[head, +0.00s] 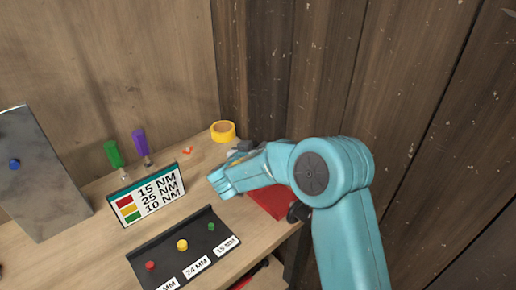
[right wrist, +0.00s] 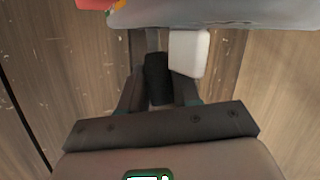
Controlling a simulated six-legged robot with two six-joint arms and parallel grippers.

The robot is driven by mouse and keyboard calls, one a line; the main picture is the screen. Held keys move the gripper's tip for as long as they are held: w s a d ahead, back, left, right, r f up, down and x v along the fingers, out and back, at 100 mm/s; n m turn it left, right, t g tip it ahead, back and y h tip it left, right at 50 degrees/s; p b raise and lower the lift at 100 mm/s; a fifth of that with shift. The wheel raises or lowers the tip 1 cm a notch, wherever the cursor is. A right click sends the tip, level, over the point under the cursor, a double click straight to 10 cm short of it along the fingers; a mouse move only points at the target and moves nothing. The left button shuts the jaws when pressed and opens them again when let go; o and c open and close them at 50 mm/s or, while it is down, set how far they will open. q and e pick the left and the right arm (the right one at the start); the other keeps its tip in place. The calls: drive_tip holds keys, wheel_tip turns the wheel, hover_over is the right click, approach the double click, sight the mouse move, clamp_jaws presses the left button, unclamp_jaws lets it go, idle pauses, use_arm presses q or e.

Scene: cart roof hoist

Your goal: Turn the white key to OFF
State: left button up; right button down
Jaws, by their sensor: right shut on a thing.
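The white key (right wrist: 188,52) is a pale block against a grey housing (right wrist: 240,14) at the top of the right wrist view. A black piece shows between the fingers, left of the key. In the head view my right arm reaches left over the bench and hides the key and the fingertips. The key's position mark cannot be read. My left gripper is not in view.
A yellow tape roll (head: 223,131), green (head: 114,153) and purple (head: 140,142) handled tools and a torque sign (head: 147,200) stand on the bench. A black tray (head: 170,262) lies in front. A grey panel (head: 38,185) stands left. A wooden wall closes the right.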

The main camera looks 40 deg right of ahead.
drive_tip(key=c, duration=0.8)
unclamp_jaws()
drive_tip(key=shift+c, duration=0.2)
drive_tip(key=b+v, duration=0.1)
drive_tip(key=v, duration=1.5)
drive_tip(key=shift+s, duration=0.2)
drive_tip(key=shift+a, duration=0.1)
